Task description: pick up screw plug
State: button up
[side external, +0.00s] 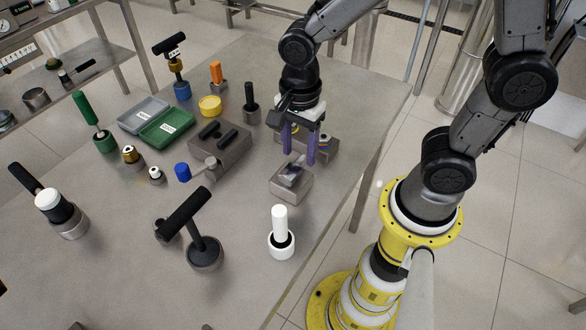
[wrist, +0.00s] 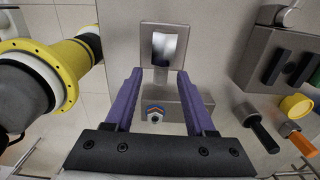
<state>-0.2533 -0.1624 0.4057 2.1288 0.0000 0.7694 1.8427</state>
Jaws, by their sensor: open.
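My gripper (side external: 298,158) is open and empty, pointing down above the metal table, with its purple fingers apart; they also show in the wrist view (wrist: 159,74). A small round part with blue and orange rings (wrist: 155,113), possibly the screw plug, sits at a grey metal block (wrist: 195,108). In the wrist view it appears between the two fingers, and I see no contact. In the side view, a coloured part (side external: 325,142) shows at the block behind the fingers. I cannot tell for sure which part is the screw plug.
A square metal block with a shiny recess (side external: 291,184) stands in front of my gripper. Left of it is a larger block with black handles (side external: 220,148). A white-handled tool (side external: 281,235) stands nearer. Several more tools and green and grey trays (side external: 166,127) stand farther left.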

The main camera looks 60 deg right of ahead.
aim_at(298, 161)
notch_tip(298, 161, down, 3)
jog(key=shift+w+f, duration=0.1)
jog(key=shift+f, duration=0.05)
grip_shut()
